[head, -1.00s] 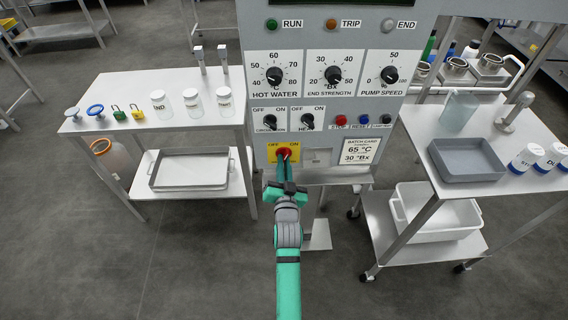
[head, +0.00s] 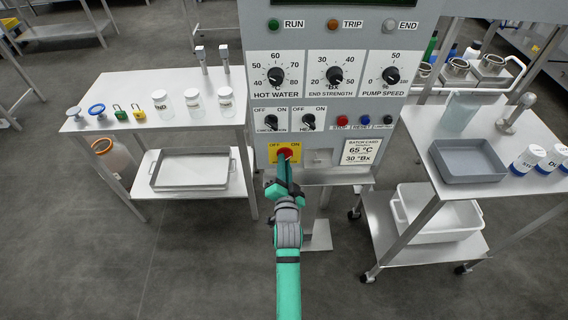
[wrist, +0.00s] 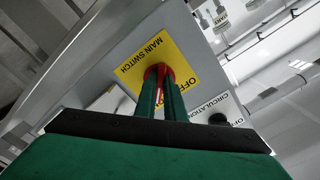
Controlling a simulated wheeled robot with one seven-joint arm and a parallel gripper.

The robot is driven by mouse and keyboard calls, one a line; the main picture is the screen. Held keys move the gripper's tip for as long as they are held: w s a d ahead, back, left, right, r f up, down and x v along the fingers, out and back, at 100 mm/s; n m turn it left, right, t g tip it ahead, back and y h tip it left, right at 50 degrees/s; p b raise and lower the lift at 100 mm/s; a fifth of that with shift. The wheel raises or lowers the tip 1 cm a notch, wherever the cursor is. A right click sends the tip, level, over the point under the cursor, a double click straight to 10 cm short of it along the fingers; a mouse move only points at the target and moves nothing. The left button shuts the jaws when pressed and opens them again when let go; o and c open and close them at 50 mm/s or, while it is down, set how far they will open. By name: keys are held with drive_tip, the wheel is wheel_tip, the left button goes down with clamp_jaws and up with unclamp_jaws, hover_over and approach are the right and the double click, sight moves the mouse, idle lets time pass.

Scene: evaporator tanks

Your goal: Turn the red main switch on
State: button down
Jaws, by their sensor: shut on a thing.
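The red main switch (head: 285,153) sits on a yellow plate (head: 272,154) marked OFF and ON, low on the left of the grey control panel. In the wrist view the red switch (wrist: 157,72) shows between the fingertips, in front of the yellow plate (wrist: 178,52) lettered MAIN SWITCH. My gripper (head: 287,164) reaches up to the panel from below, with its green fingers shut on the red switch. It also shows in the wrist view (wrist: 160,85). The fingers cover part of the switch and plate, so I cannot tell clearly which mark the handle points to.
The CIRCULATION switch (head: 270,122) and HEAT switch (head: 308,122) are just above. A red stop button (head: 342,121) and blue reset button (head: 365,120) are to the right. A side table (head: 150,85) stands left, and a trolley (head: 480,185) stands right.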

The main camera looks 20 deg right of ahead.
drive_tip(key=shift+f, duration=0.1)
drive_tip(key=c, duration=1.8)
unclamp_jaws()
drive_tip(key=shift+c, duration=0.2)
drive_tip(key=v, duration=1.1)
drive_tip(key=shift+w, duration=0.1)
